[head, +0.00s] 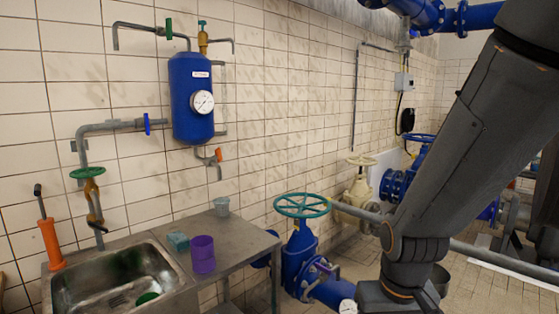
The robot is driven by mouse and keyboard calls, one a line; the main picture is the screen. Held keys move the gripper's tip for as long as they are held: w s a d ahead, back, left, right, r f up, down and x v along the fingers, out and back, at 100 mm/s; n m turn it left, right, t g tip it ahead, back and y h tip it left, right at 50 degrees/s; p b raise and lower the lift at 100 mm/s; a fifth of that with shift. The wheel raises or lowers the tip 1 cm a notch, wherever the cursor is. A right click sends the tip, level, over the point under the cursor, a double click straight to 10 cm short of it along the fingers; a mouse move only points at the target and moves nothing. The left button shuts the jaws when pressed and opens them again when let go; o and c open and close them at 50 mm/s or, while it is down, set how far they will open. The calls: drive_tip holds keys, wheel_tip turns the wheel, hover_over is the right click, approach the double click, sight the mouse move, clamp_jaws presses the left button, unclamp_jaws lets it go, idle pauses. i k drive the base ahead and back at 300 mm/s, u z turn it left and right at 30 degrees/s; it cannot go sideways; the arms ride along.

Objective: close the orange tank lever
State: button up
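The blue tank (191,99) hangs on the tiled wall, with a white label and a round gauge (202,102) on its front. Under its lower right side, a small orange lever (218,155) sits on a thin grey pipe that bends downward. The lever looks roughly upright and slightly tilted, but it is too small to tell its exact setting. My arm (459,145) crosses the right side of the view, well away from the lever. My gripper is not in view.
Below the tank stand a metal sink (122,283) and a counter with a purple cup (202,254), a teal sponge (178,241) and a grey cup (221,206). A blue valve with a teal handwheel (302,205) rises right of the counter. An orange pump (50,243) stands left.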

sight(218, 156)
drive_tip(key=u, duration=0.6)
drive_tip(key=i, duration=1.5)
drive_tip(key=z, duration=0.75)
